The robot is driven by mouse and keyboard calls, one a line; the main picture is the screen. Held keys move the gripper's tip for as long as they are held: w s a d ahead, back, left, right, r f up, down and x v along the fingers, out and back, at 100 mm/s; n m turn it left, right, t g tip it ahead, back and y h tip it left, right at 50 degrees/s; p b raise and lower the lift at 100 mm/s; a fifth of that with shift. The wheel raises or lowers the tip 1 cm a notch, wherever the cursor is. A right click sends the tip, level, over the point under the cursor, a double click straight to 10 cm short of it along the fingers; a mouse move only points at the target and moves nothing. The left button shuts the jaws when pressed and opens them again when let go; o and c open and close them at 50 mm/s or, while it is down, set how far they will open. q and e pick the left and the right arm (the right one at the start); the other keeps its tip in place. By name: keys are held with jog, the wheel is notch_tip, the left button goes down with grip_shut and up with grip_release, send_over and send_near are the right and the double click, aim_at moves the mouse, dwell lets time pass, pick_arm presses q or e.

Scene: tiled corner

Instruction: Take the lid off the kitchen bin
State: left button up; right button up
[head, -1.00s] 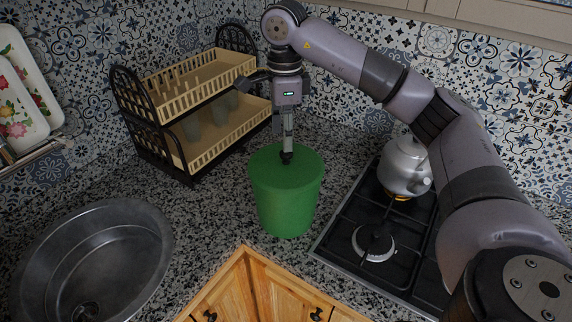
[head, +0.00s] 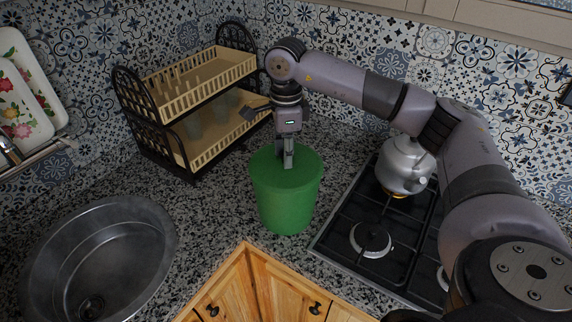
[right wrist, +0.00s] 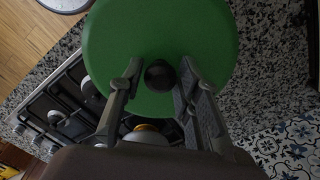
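The green kitchen bin (head: 285,205) stands upright on the speckled counter. Its flat green lid (head: 262,172) is on top and also fills the upper middle of the right wrist view (right wrist: 205,35). The lid's dark round knob (right wrist: 160,75) shows in the right wrist view and is hidden behind the fingers in the head view. My right gripper (head: 288,165) points down at the lid's middle. In the right wrist view its fingers (right wrist: 160,77) are open, one on each side of the knob, with narrow gaps. My left gripper is not in view.
A two-tier dish rack (head: 150,135) stands behind and left of the bin. A gas hob (head: 340,235) with a kettle (head: 405,165) is on the right. A round metal sink (head: 165,240) is at the left. Some bare counter lies between the sink and the bin.

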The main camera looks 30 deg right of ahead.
grip_shut()
jog(key=shift+r, duration=0.2)
